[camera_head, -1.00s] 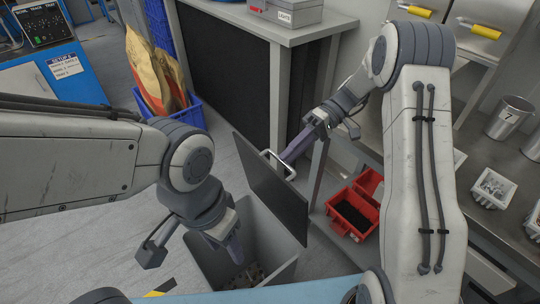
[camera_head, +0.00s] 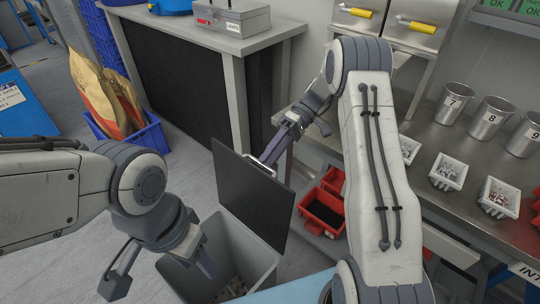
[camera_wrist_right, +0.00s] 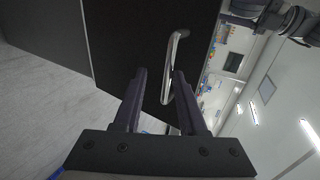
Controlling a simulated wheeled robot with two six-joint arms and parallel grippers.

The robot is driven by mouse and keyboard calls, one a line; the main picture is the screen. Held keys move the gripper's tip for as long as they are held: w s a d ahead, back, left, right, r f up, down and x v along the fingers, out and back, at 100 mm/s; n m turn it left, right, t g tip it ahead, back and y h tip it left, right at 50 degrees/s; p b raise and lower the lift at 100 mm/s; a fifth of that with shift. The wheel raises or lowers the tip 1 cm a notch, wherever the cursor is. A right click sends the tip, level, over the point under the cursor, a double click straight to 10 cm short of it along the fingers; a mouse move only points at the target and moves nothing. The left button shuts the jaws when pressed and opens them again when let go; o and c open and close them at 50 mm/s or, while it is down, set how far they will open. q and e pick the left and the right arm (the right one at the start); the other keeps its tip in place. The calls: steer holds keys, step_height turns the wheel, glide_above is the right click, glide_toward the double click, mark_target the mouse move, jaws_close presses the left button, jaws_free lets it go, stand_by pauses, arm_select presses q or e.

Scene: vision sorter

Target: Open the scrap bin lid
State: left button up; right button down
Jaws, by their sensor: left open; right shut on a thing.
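The grey scrap bin (camera_head: 262,262) stands on the floor with its dark lid (camera_head: 252,198) raised steeply at the far side, so the inside shows. My right gripper (camera_head: 270,158) is shut on the metal lid handle (camera_head: 259,163) at the lid's top edge. In the right wrist view the handle (camera_wrist_right: 173,62) runs between the two fingers (camera_wrist_right: 158,100), with the dark lid (camera_wrist_right: 122,45) behind. My left gripper (camera_head: 207,265) is open, pointing down over the bin's opening. Small dark pieces lie at the bin's bottom, partly hidden.
A red parts bin (camera_head: 322,212) is right of the lid. A steel bench (camera_head: 420,130) with metal cups (camera_head: 489,117) and white trays (camera_head: 447,172) is at the right.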

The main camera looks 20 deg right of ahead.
steer(key=c, duration=0.9)
jaws_free()
step_height(320, 180, down, 2)
steer(key=shift+f+h, duration=0.1)
steer(key=shift+h, duration=0.2)
steer(key=shift+w+d+r, duration=0.1)
steer(key=shift+r, duration=0.2)
steer(key=p+v, duration=0.2)
steer(key=v, duration=0.8)
steer(key=shift+w+d+p, duration=0.1)
steer(key=shift+d+p, duration=0.1)
steer(key=shift+p, duration=0.1)
